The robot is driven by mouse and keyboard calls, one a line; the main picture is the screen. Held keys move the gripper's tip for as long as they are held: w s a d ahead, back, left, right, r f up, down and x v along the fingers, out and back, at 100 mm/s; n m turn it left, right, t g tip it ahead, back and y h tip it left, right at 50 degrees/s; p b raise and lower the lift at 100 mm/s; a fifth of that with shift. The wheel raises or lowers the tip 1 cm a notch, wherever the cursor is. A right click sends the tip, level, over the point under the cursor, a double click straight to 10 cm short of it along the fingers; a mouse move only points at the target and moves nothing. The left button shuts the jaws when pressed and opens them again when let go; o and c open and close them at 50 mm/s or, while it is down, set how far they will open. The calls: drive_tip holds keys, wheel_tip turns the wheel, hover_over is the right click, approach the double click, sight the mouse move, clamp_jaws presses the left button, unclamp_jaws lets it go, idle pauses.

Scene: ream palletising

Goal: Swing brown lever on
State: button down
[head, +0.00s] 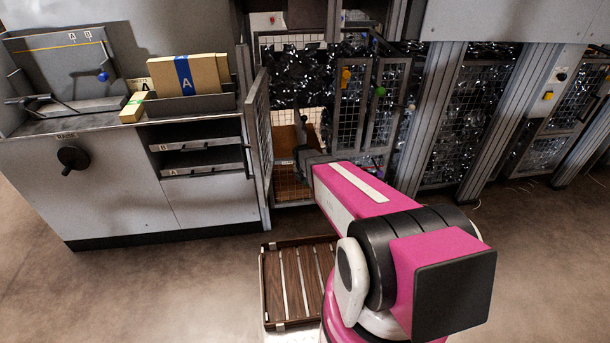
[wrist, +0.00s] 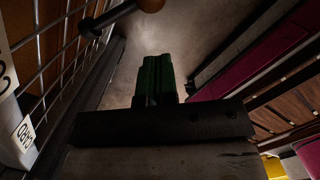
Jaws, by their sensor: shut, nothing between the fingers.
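The brown lever shows in the wrist view as a dark rod with a round brown knob (wrist: 151,5) at the top edge, cut off by the frame. Its rod runs down left to a dark mount beside wire mesh. My gripper (wrist: 157,62) has green fingers that are together and empty. It is below the knob in the picture and appears apart from it. In the head view my gripper (head: 302,152) is a small dark shape in front of the open cage doorway. I cannot make out the brown lever there.
An open mesh door (head: 258,140) stands left of my gripper. A slatted wooden pallet (head: 290,285) is on the floor below. The grey counter (head: 60,126) is at left.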

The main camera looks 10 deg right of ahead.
drive_tip(key=shift+w+d+f, duration=0.9)
drive_tip(key=shift+w+d, duration=0.15)
drive_tip(key=shift+d, duration=0.1)
drive_tip(key=shift+w+d+f, duration=0.2)
drive_tip(key=shift+w+d, duration=0.3)
drive_tip(key=shift+w, duration=0.1)
drive_tip(key=shift+s+a+f, duration=0.1)
drive_tip(key=shift+a, duration=0.05)
